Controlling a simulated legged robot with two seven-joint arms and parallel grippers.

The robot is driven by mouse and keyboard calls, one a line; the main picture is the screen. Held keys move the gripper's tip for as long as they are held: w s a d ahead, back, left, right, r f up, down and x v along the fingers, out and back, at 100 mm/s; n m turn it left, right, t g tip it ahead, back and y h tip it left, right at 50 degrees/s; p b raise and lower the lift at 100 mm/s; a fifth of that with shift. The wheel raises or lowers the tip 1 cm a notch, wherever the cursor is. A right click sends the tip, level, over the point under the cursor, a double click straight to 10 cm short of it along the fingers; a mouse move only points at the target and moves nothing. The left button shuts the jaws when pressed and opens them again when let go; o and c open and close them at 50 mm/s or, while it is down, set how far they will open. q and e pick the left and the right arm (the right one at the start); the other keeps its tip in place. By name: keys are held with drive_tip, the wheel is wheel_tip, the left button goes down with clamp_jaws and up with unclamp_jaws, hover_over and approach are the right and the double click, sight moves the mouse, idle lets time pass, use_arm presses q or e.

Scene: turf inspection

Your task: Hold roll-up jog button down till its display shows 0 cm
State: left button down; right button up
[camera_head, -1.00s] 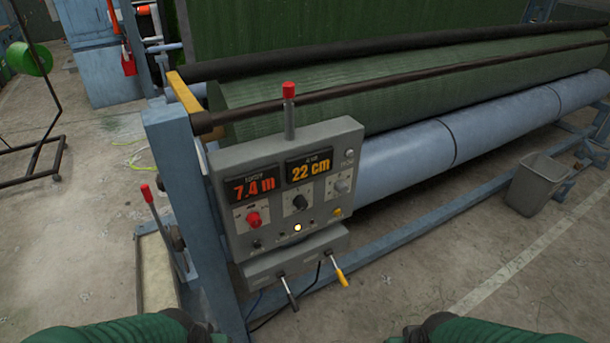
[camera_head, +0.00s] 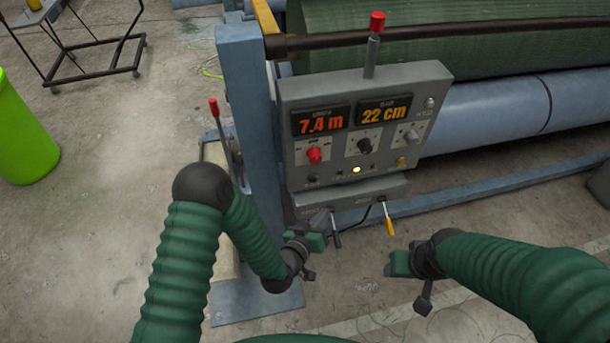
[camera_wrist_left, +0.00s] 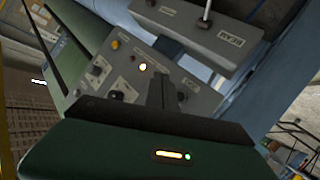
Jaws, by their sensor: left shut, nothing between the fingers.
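The grey control box (camera_head: 340,165) on the blue frame has two lit displays. The left display (camera_head: 320,121) reads 7.4 m and the right display (camera_head: 384,112) reads 22 cm. Below are a red knob (camera_head: 314,155), a black knob (camera_head: 364,146) and small buttons, one glowing (camera_head: 357,170). Which is the jog button is too small to read. My left gripper (camera_head: 326,226) is shut and empty, just below the box. In the left wrist view its dark finger (camera_wrist_left: 158,92) overlaps the panel near the glowing button (camera_wrist_left: 142,67). My right gripper (camera_head: 390,266) hangs lower right; its opening is unclear.
A red-tipped lever (camera_head: 215,110) stands left. The green turf roll (camera_head: 470,40) lies behind. A green bin (camera_head: 20,135) stands far left.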

sight(313, 180)
use_arm(q)
drive_tip(key=shift+s+d+r, duration=0.1)
drive_tip(key=w+a+b, duration=0.1)
drive_tip(key=w+a, duration=0.2)
drive_tip(key=w, duration=0.5)
drive_tip(key=shift+w, duration=0.25)
drive_tip(key=shift+w+b, duration=0.1)
drive_tip(key=shift+b, duration=0.2)
idle(1.7)
drive_tip(key=shift+w+a, duration=0.15)
drive_tip(key=shift+w, duration=0.1)
